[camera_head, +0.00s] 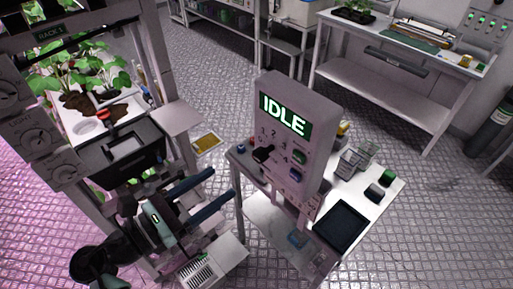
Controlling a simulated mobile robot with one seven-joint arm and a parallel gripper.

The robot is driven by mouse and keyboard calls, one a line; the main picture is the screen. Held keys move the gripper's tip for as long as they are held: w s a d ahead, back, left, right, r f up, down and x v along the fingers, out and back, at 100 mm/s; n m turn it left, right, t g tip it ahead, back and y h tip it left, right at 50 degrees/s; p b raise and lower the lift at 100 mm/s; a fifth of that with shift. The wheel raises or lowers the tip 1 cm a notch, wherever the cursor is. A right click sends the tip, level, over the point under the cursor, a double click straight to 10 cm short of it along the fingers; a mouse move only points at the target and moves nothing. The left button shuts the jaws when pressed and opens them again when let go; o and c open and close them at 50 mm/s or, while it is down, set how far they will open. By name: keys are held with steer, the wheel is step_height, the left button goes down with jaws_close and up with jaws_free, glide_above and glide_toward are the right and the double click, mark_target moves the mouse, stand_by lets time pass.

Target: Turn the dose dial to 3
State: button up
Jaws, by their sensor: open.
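A grey control panel (311,110) stands upright on a small table, with a green screen (285,115) reading IDLE. A dark knob (263,154), apparently the dose dial, sits on the panel's lower left face. Faint marks surround it, too small to read surely, and I cannot tell which one it points at. My gripper (223,182) is at the lower left, open and empty, its two dark blue fingers pointing right toward the panel. It is left of and below the knob, apart from it.
Green (299,157) and blue (295,175) buttons sit right of the knob. A plant rack (168,85) stands close on the left. A workbench (400,85) stands behind.

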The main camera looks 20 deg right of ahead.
mark_target(256, 158)
steer(key=p+x, duration=0.3)
steer(key=x, duration=0.7)
steer(key=shift+w+d, duration=0.25)
steer(key=shift+d, duration=0.45)
jaws_close()
